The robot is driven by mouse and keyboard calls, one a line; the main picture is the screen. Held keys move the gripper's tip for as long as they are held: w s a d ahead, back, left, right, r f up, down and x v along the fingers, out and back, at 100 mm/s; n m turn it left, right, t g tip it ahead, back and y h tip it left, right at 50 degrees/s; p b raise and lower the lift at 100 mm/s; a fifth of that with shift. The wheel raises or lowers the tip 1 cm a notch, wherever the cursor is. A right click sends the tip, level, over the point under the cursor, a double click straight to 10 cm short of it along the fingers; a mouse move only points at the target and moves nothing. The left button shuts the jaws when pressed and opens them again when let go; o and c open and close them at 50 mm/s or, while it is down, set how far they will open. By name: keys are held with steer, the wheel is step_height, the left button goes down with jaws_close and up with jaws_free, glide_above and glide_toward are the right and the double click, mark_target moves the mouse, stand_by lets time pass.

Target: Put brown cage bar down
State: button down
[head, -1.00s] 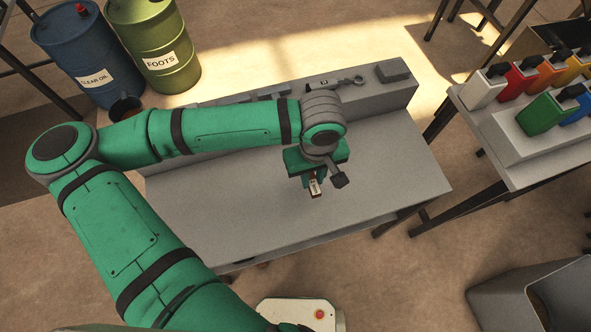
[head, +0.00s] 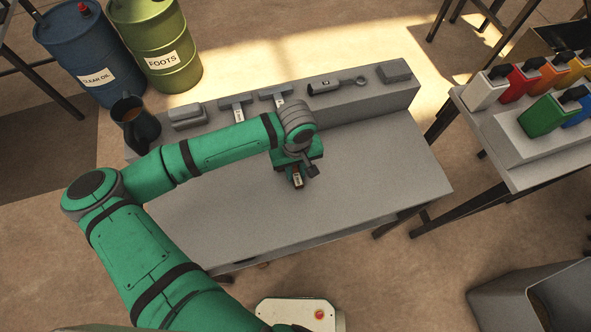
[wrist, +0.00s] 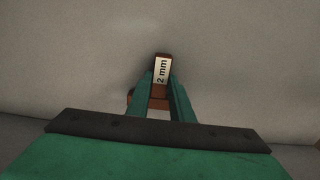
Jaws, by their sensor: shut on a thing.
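The brown cage bar (wrist: 162,74) shows in the wrist view between the two green fingers of my gripper (wrist: 160,86). It carries a white label reading "2 mm", and a brown part of it spreads out behind the fingers. In the head view the bar (head: 297,180) shows as a small brown piece with a pale label below my gripper (head: 296,174). My gripper is shut on it. It is over the middle of the grey bench (head: 370,190). I cannot tell whether the bar touches the bench top.
A raised ledge along the bench's back holds a grey block (head: 187,116), two T-shaped tools (head: 236,104), a ring-ended tool (head: 338,86) and another block (head: 394,71). A dark jug (head: 137,124) stands at the back left. The bench's right and front are clear.

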steer(key=shift+s+d, duration=0.1)
steer(key=shift+f, duration=0.1)
steer(key=c, duration=1.6)
jaws_free()
steer(key=shift+o, duration=0.2)
